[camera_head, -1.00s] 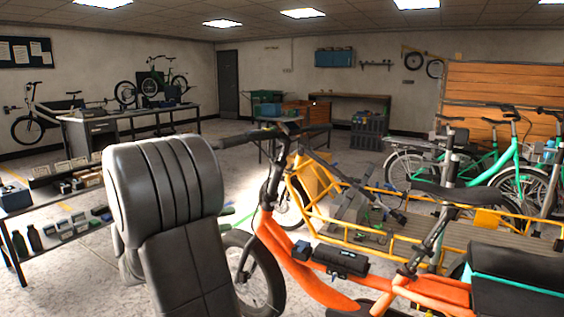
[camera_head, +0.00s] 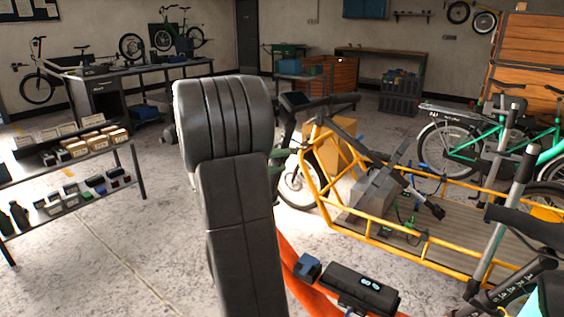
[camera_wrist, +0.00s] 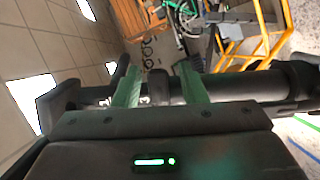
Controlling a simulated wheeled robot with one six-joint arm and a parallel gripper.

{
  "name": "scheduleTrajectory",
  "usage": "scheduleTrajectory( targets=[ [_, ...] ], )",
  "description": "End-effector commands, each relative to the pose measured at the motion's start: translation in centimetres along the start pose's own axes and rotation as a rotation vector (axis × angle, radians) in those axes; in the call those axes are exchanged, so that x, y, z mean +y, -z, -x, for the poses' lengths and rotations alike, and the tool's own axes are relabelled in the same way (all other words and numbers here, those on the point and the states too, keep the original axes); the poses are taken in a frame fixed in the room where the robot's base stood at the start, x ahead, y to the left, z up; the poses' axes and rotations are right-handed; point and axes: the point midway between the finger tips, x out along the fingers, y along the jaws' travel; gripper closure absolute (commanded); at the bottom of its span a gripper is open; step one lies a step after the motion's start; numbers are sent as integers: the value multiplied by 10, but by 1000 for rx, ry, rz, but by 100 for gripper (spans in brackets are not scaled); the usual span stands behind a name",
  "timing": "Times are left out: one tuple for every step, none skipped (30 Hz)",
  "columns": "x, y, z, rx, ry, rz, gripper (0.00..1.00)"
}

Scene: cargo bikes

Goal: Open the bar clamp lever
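The orange bike (camera_head: 296,275) stands in front of me. In the wrist view a dark bar (camera_wrist: 240,84) runs across the picture just beyond my gripper (camera_wrist: 159,78). My gripper's green fingers are apart, with a small dark block (camera_wrist: 158,90) in the gap between them. The block does not visibly touch either finger. I cannot tell whether it is the clamp lever.
A yellow-framed cargo bike (camera_head: 432,250) carries a grey toolbox (camera_head: 376,192) on its bed, close on the right. A low shelf (camera_head: 137,168) with small boxes and bottles stands at the left. The floor between shelf and arm is clear. A workbench (camera_head: 100,85) stands behind.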

Motion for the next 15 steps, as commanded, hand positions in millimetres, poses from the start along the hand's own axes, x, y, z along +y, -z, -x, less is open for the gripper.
scheduleTrajectory(
  targets=[
    [0, 0, -5, -1, -1, 0, 62],
    [0, 0, -6, -1, -1, 0, 62],
    [0, 0, -8, 0, -1, 0, 62],
    [0, 0, -9, 0, -1, 0, 62],
    [0, 0, -10, 0, -1, 0, 62],
    [0, 0, -11, 0, 0, 0, 62],
    [0, 0, -11, 0, 0, 0, 62],
    [0, 0, -11, 0, 0, 0, 62],
    [0, 0, -11, 0, 0, 0, 62],
    [0, 0, -11, 0, 0, 0, 62],
    [0, 0, -11, 0, 0, 0, 62],
    [0, 0, -11, 0, 0, 0, 62],
    [0, 0, -11, 0, 0, 0, 62],
    [0, 0, -11, 0, 0, 0, 68],
    [0, 0, -11, 0, 0, 0, 76]
  ],
)
